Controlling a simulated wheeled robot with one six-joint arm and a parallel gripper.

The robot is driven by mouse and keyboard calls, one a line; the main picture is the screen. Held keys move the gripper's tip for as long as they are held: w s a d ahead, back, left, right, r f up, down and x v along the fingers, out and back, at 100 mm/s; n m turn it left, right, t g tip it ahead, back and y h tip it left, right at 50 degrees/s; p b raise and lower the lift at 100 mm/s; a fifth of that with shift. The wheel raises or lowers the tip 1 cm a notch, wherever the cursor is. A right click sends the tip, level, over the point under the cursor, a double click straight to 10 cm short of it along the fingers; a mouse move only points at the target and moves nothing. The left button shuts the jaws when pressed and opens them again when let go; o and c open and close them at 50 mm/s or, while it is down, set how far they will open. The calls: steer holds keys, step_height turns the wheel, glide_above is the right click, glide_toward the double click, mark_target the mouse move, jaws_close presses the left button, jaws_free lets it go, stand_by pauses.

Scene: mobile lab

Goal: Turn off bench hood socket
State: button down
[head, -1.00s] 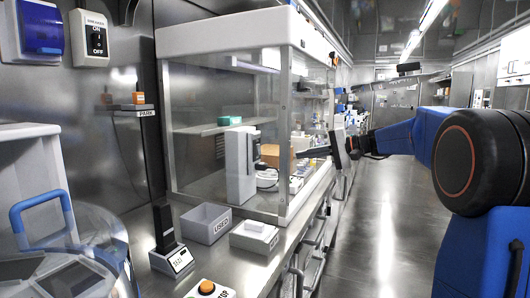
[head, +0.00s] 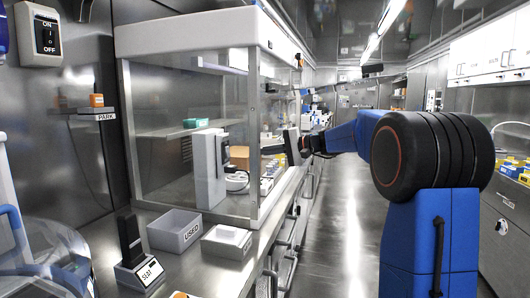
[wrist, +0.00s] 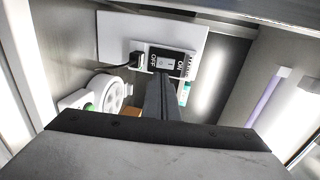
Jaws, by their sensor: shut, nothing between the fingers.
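The bench hood (head: 185,20) is a glass-sided case with a white top on the bench. In the wrist view, a white panel (wrist: 115,32) carries a black switch (wrist: 168,63) marked OFF and ON. A plug with a dark cord (wrist: 136,61) sits at its left. My gripper (wrist: 161,82) is shut and empty, its fingertips just below the switch in the picture; I cannot tell whether they touch it. The rocker's position is unclear. In the head view, my gripper (head: 292,146) is at the hood's open right side. A tall white unit (head: 207,170) stands inside.
A grey USED bin (head: 175,231), a white box (head: 227,241) and a black post on a labelled base (head: 139,276) stand on the bench. A breaker switch (head: 46,37) is on the wall. The aisle floor (head: 345,235) is clear.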

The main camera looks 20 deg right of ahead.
steer(key=x, duration=0.9)
steer(key=shift+w+a+f, duration=0.1)
steer(key=shift+w+a, duration=0.15)
steer(key=shift+w+a+f+t+y, duration=0.1)
steer(key=shift+a+f+t+y, duration=0.2)
steer(key=shift+y, duration=0.1)
steer(key=shift+r, duration=0.1)
steer(key=shift+d, duration=0.1)
